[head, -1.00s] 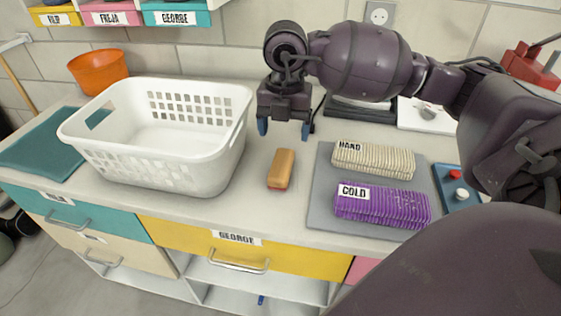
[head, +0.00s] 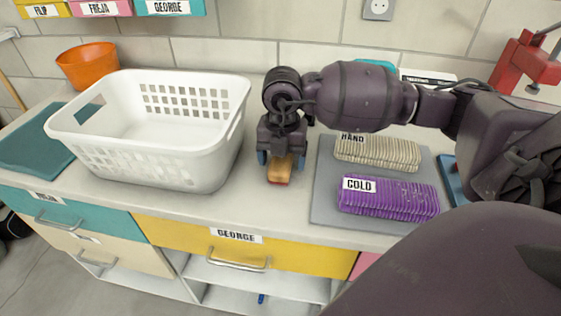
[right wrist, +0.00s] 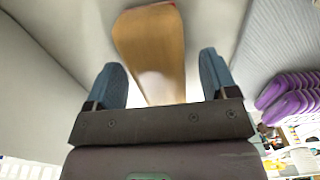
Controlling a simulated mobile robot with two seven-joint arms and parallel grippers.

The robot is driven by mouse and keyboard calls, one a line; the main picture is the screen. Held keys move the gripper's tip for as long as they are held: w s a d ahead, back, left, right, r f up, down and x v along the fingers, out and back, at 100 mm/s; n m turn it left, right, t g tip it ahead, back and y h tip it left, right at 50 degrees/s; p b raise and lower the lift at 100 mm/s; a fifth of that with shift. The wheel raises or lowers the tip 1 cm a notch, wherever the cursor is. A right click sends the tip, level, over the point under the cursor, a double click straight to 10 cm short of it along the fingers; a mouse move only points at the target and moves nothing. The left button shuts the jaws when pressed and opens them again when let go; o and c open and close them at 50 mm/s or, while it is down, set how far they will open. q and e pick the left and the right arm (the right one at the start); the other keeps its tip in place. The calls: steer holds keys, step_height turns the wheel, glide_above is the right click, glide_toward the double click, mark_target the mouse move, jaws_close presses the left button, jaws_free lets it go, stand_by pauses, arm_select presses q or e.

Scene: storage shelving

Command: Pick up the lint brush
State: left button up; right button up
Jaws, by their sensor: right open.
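The lint brush (head: 279,173) lies on the countertop, a small wooden-brown block with a reddish near end. It also shows in the right wrist view (right wrist: 152,45) as a long tan piece between the fingers. My right gripper (head: 281,160) is over its far part, pointing down, with blue fingertips on either side of it. In the right wrist view my right gripper (right wrist: 160,82) is open, with gaps between each finger and the brush. The gripper hides the brush's far end in the head view. My left gripper is not in view.
A white laundry basket (head: 165,162) stands close to the left of the gripper. To the right, a grey mat (head: 325,190) holds a purple folded cloth labelled COLD (head: 400,200) and a cream one labelled HAND (head: 385,152). An orange bowl (head: 87,66) is at the back left.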

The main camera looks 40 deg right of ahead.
steer(key=shift+r, duration=0.1)
steer(key=shift+c, duration=0.2)
steer(key=c, duration=0.7)
steer(key=shift+c, duration=1.5)
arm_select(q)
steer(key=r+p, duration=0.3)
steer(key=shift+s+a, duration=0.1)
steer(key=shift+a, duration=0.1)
arm_select(e)
step_height(320, 180, up, 20)
